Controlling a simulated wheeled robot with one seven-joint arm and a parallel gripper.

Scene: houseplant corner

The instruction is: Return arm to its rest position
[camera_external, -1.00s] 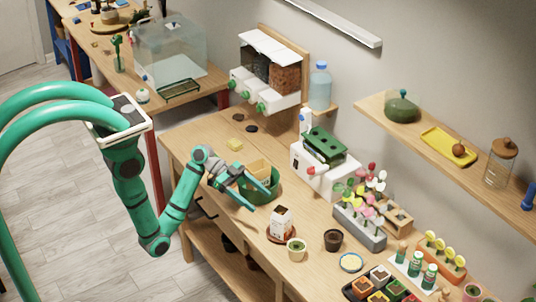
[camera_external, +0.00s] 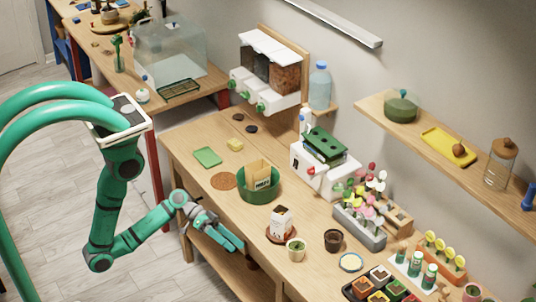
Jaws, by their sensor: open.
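My green arm is folded low at the left side of the wooden table (camera_external: 300,236). My gripper (camera_external: 238,246) hangs at the table's front left edge, below and to the left of the green round pot (camera_external: 259,192). Its fingers point to the lower right and look empty, apart from the pot. The green pot stands on the table with brown packets (camera_external: 262,176) upright in it.
A brown coaster (camera_external: 223,181), a green mat (camera_external: 207,157) and a yellow sponge (camera_external: 235,145) lie near the pot. A white carton (camera_external: 282,220) and small pots (camera_external: 296,249) stand to its right. Open floor lies at the left.

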